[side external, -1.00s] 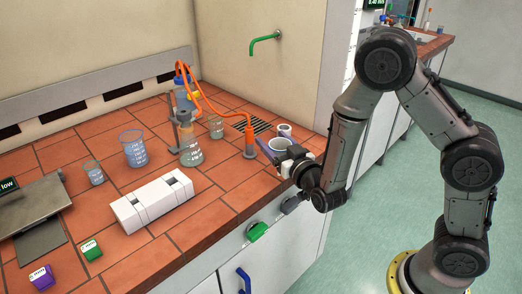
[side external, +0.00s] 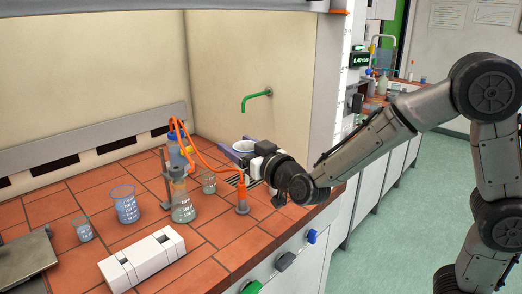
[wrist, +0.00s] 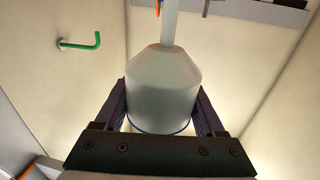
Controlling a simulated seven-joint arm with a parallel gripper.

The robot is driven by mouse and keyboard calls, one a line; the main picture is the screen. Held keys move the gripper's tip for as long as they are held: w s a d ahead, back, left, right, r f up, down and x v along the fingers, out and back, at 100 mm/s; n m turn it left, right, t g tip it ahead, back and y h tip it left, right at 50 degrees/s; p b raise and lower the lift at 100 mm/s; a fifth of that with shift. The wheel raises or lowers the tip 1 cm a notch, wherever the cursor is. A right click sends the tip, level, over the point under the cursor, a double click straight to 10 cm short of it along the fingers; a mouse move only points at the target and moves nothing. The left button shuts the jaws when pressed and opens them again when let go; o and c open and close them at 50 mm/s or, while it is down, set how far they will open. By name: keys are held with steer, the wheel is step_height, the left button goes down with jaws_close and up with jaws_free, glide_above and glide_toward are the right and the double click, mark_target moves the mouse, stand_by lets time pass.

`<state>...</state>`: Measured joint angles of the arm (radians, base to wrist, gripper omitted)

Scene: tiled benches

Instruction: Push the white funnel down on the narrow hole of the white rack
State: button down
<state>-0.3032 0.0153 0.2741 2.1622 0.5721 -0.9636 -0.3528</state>
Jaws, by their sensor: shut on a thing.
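The white funnel (wrist: 162,88) fills the middle of the wrist view, between the two fingers of my gripper (wrist: 160,105), which is shut on it. Its narrow stem points away from the wrist camera. In the side view the white rim of the funnel (side external: 243,146) shows just beyond my gripper (side external: 242,157), above the back right of the bench; its stem is hidden there. The white rack (side external: 148,259) lies on the tiles at the front, well to the left of my gripper and apart from it. Two dark openings show in its top; which is narrower is hard to tell.
Beakers stand behind the rack (side external: 125,205). A green tap (side external: 257,97) juts from the wall.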

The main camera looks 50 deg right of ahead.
steer(key=w+a+n+g+y, duration=0.1)
steer(key=w+a+n+y, duration=0.25)
steer(key=a, duration=0.65)
steer(key=w+a+n+y, duration=0.2)
steer(key=w+a+y, duration=0.2)
steer(key=a, duration=0.6)
steer(key=w+a+n+g+y, duration=0.15)
steer(key=w+a+y, duration=0.25)
steer(key=a, duration=0.6)
steer(key=shift+n, duration=0.4)
steer(key=f, duration=0.5)
steer(key=shift+s+a+f, duration=0.15)
steer(key=shift+s+f, duration=0.05)
steer(key=shift+f, duration=0.1)
steer(key=shift+f, duration=0.1)
steer(key=shift+f, duration=2.7)
steer(key=shift+f, duration=2.65)
jaws_free()
steer(key=shift+f, duration=0.1)
steer(key=shift+s, duration=0.1)
